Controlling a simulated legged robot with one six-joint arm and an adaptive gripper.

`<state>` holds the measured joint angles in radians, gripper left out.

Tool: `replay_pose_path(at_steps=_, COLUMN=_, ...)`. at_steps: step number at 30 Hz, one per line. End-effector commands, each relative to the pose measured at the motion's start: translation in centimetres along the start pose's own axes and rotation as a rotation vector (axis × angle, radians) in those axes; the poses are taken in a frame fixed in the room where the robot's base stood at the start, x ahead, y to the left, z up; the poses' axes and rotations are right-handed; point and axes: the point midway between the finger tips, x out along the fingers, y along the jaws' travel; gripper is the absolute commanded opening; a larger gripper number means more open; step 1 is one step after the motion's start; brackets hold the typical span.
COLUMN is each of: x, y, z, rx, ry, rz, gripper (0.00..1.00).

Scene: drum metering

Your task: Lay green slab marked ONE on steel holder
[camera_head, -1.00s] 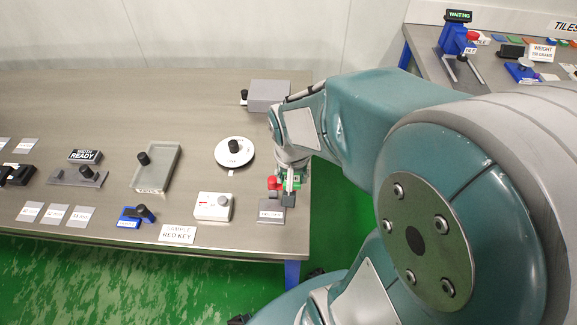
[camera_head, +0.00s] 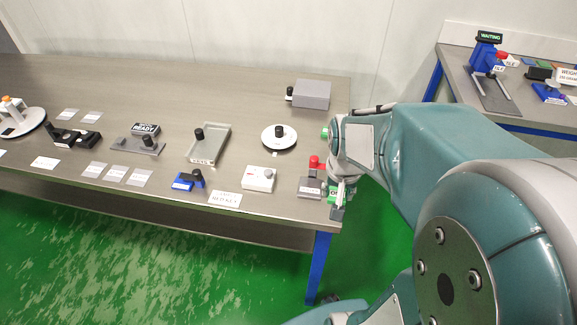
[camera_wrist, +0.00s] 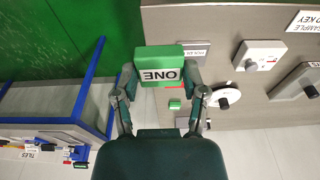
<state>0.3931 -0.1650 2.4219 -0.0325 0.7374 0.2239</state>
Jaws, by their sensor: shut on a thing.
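My gripper (camera_wrist: 160,75) is shut on the green slab (camera_wrist: 159,52). The slab's white label reads ONE, upside down in the wrist view. In the head view my gripper (camera_head: 338,199) and a sliver of the green slab (camera_head: 333,193) show at the table's right edge, partly hidden by my arm. Just left of them is a small grey plate (camera_head: 309,194) with a label and a red knob (camera_head: 314,162); it may be the steel holder, but I cannot read its label. In the wrist view the labelled plate (camera_wrist: 196,50) lies beside the slab, partly hidden.
The white box (camera_head: 259,179), the white disc (camera_head: 270,138) with a black knob, the grey tray (camera_head: 222,147) and the grey block (camera_head: 312,94) stand left of my gripper. A green piece (camera_head: 325,133) is near my arm. A second table (camera_head: 535,118) stands at right.

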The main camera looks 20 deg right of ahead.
Motion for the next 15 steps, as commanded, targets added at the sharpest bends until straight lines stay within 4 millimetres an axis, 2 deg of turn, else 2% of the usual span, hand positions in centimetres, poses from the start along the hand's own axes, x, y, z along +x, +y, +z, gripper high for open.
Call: replay_pose_path(at_steps=15, x=4.7, y=-4.8, z=-6.1, rx=-0.003, ry=0.001, rz=0.008, gripper=0.24)
